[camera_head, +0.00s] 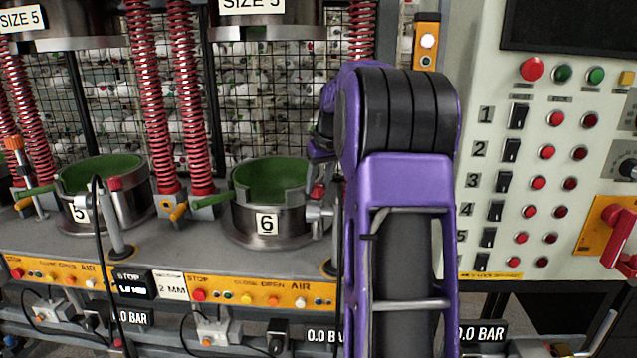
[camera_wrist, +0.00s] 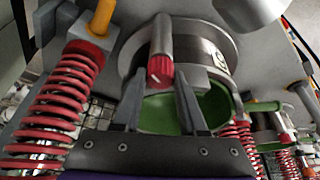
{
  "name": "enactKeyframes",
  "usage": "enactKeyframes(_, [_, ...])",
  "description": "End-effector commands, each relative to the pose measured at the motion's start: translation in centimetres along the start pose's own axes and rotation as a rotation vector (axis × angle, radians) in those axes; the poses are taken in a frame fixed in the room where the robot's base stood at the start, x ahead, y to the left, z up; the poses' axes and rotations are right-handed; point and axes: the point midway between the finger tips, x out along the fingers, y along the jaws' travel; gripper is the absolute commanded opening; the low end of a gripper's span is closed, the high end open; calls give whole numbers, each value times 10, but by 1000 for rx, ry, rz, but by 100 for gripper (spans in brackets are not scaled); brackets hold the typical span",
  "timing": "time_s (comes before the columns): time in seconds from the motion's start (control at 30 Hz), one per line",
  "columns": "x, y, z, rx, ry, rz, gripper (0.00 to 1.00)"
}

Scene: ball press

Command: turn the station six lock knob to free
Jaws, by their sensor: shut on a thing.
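The station six mould (camera_head: 262,215), a metal cup with a green lining and a "6" label, stands on the grey bench in the head view. In the wrist view its metal wall and green inside (camera_wrist: 212,103) lie behind my fingers. The lock knob (camera_wrist: 160,70) is red and ribbed, on the end of a metal post beside the cup. My gripper (camera_wrist: 159,82) has one finger on each side of the knob and is shut on it. I cannot read any lock marking.
Red springs (camera_head: 182,85) rise beside the cup, and one (camera_wrist: 50,110) is close to my fingers at left in the wrist view. The numbered control panel (camera_head: 560,110) stands at right.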

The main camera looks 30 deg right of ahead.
Motion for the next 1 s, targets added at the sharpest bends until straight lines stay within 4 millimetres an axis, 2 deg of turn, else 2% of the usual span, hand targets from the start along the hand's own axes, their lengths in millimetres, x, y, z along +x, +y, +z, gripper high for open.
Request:
enactKeyframes(0.4, [-2, 3, -1, -301, -2, -127, 0])
enactKeyframes(0.83, [0, 3, -1, -350, 1, -144, 0])
enactKeyframes(0.87, [0, 3, -1, -350, 1, -144, 47])
enactKeyframes(1.0, [0, 3, -1, -349, 1, -144, 72])
